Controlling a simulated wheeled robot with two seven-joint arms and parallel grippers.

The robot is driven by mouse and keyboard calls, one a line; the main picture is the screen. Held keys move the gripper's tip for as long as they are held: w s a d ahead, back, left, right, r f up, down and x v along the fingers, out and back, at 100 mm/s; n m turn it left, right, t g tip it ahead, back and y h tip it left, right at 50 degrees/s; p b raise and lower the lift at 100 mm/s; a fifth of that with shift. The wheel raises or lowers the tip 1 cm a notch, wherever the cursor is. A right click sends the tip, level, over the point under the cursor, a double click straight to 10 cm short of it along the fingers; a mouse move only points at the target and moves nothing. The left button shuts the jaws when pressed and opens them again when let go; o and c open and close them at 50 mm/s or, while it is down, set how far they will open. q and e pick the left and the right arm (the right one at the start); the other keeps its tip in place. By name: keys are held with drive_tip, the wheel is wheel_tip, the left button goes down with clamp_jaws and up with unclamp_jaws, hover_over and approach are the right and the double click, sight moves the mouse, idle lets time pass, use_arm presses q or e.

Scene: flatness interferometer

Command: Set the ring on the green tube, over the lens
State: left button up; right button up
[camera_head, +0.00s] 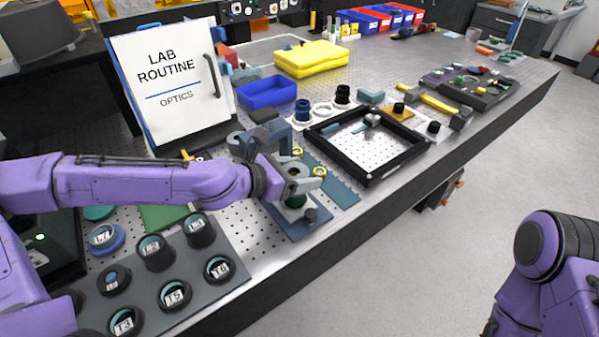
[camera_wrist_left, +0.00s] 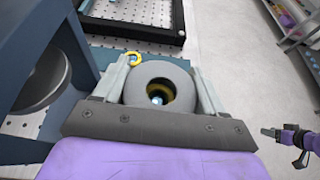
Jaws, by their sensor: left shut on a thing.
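My left gripper (camera_head: 303,182) is shut on the ring, a thick grey ring (camera_wrist_left: 137,83) held between both fingers in the left wrist view (camera_wrist_left: 162,78). Through the ring's hole I see a dark and yellowish inside with a small bright spot; I cannot tell whether this is the lens. In the head view the green tube (camera_head: 295,201) stands just under the gripper, mostly hidden by it. Whether the ring touches the tube is not clear. My right gripper (camera_wrist_left: 270,132) shows small at the right edge of the left wrist view, far from the ring; its fingers are too small to judge.
A blue-grey instrument (camera_wrist_left: 40,75) stands close at the left of the gripper. A black frame (camera_head: 372,178) lies to the right. A grey tray of labelled round parts (camera_head: 205,292) is at the front left.

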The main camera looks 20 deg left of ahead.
use_arm(q)
drive_tip(key=o, duration=1.1)
drive_tip(key=p+v, duration=0.2)
drive_tip(key=v, duration=0.1)
drive_tip(key=r+p+v, duration=0.1)
drive_tip(key=p+v, duration=0.1)
drive_tip(key=v, duration=0.1)
drive_tip(key=shift+w+d, duration=0.2)
drive_tip(key=s+a+p, duration=0.1)
drive_tip(key=p, duration=0.2)
drive_tip(key=s+a+p, duration=0.1)
drive_tip(key=p, duration=0.2)
drive_tip(key=s+a+p, duration=0.1)
drive_tip(key=p, duration=0.2)
drive_tip(key=shift+s+r+p, duration=0.25)
drive_tip(key=shift+s+p, duration=0.05)
drive_tip(key=shift+s, duration=0.1)
drive_tip(key=shift+w, duration=0.1)
